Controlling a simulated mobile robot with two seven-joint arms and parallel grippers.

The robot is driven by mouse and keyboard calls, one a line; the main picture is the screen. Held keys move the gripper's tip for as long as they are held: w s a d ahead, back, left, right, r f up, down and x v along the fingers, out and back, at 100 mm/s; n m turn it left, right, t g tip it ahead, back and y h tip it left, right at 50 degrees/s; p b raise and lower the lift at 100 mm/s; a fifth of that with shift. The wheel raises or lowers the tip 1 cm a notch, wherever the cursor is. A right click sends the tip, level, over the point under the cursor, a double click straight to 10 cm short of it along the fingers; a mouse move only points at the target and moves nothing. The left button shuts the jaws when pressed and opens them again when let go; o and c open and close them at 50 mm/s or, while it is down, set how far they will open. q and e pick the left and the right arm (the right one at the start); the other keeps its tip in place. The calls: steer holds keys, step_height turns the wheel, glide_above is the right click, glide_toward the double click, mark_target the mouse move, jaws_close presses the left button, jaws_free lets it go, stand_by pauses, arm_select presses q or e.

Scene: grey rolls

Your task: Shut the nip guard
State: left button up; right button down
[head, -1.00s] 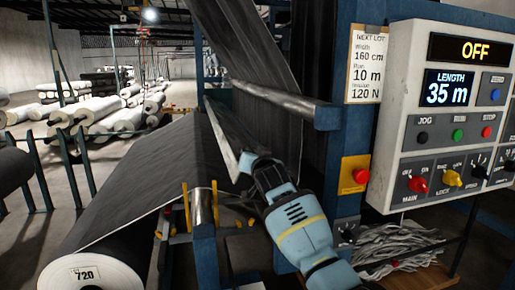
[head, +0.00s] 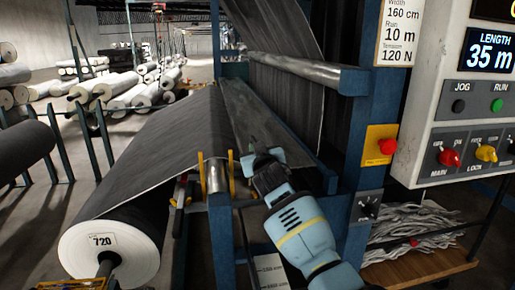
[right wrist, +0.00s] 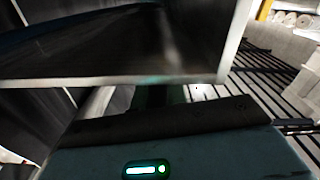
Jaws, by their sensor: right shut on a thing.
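The nip guard (head: 250,118) looks like a long grey panel beside the blue frame, below the steel roller (head: 295,68). It lies low and sloping next to the dark web. My right gripper (head: 262,156) is at its near end, shut on the guard's edge. In the right wrist view the guard (right wrist: 110,80) shows as a dark panel with a pale metal rim, right in front of my gripper (right wrist: 165,95). The fingertips are hidden behind the gripper body and the rim. My left gripper is not in view.
A dark web (head: 165,135) runs down to the large roll (head: 110,245) at front left. A control panel (head: 455,110) and a red stop button on a yellow plate (head: 381,146) are at right. Fabric scraps (head: 420,228) lie on a low shelf. Blue posts stand close around my arm.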

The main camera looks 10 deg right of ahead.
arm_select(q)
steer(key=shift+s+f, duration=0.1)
arm_select(e)
steer(key=shift+f, duration=0.2)
steer(key=c, duration=1.5)
jaws_free()
steer(key=shift+d, duration=0.1)
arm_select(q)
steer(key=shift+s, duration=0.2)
arm_select(e)
steer(key=shift+o, duration=0.2)
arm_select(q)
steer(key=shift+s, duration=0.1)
arm_select(e)
steer(key=shift+s+r, duration=0.1)
steer(key=shift+s, duration=0.4)
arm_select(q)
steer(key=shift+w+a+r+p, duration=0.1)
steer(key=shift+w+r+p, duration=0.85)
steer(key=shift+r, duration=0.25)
arm_select(e)
steer(key=s, duration=0.6)
steer(key=shift+s, duration=0.4)
steer(key=shift+d, duration=0.1)
